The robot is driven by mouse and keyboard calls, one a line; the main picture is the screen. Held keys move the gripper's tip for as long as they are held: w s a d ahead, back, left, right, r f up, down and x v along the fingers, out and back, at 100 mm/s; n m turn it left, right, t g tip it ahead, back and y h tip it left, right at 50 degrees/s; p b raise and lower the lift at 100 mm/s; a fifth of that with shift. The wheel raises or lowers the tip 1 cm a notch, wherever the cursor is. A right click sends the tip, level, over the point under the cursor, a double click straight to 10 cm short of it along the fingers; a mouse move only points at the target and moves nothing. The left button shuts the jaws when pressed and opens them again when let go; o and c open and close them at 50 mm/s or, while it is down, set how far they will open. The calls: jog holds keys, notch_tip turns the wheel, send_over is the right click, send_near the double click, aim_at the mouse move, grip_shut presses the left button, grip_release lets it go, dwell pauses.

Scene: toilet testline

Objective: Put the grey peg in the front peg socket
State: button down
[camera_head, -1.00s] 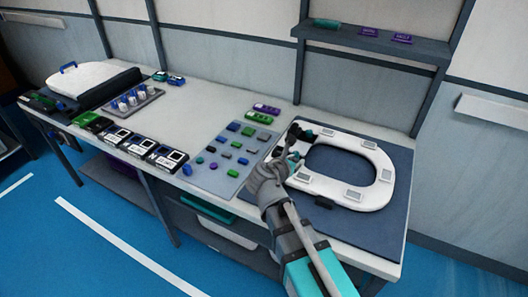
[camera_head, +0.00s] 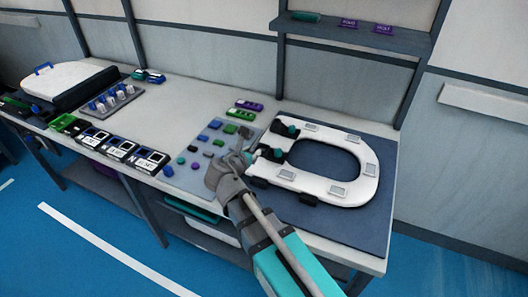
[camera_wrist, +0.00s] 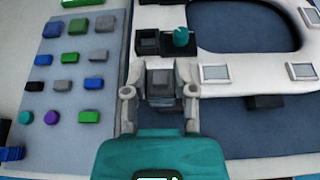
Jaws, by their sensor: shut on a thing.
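My gripper (camera_wrist: 159,103) is shut on a grey block-shaped peg (camera_wrist: 160,82), seen between its two fingers in the wrist view. In the head view my gripper (camera_head: 243,158) is just left of the white toilet seat (camera_head: 349,191). The seat's left end carries dark fittings in the head view, a back one (camera_head: 287,130) and a front one (camera_head: 270,154). In the wrist view, a black square socket (camera_wrist: 148,42) lies ahead of the peg, beside a teal knob (camera_wrist: 181,37). The peg is apart from this socket. The peg's lower end is hidden.
A grey mat (camera_wrist: 68,98) with several small coloured blocks and round pieces lies to the left. The seat rests on a dark blue mat (camera_head: 372,218). Purple and green parts (camera_head: 245,110) lie behind. A shelf (camera_head: 350,37) hangs above the bench.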

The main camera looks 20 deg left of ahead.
jog(key=r+p, duration=0.2)
jog(key=d+r+p, duration=0.1)
jog(key=r+p, duration=0.2)
jog(key=shift+d+r, duration=0.15)
dwell(0.3)
jog(key=w+a+f+b, duration=0.1)
jog(key=w+f+b, duration=0.2)
jog(key=w, duration=0.1)
jog(key=w+a+f+b, duration=0.1)
jog(key=w+f+b, duration=0.2)
jog(key=w, duration=0.1)
jog(key=w+a+f+b, duration=0.1)
jog(key=w+f+b, duration=0.1)
jog(key=w+f, duration=0.1)
jog(key=shift+w+b, duration=0.4)
jog(key=shift+w, duration=0.5)
jog(key=shift+d, duration=0.1)
jog(key=shift+f, duration=0.1)
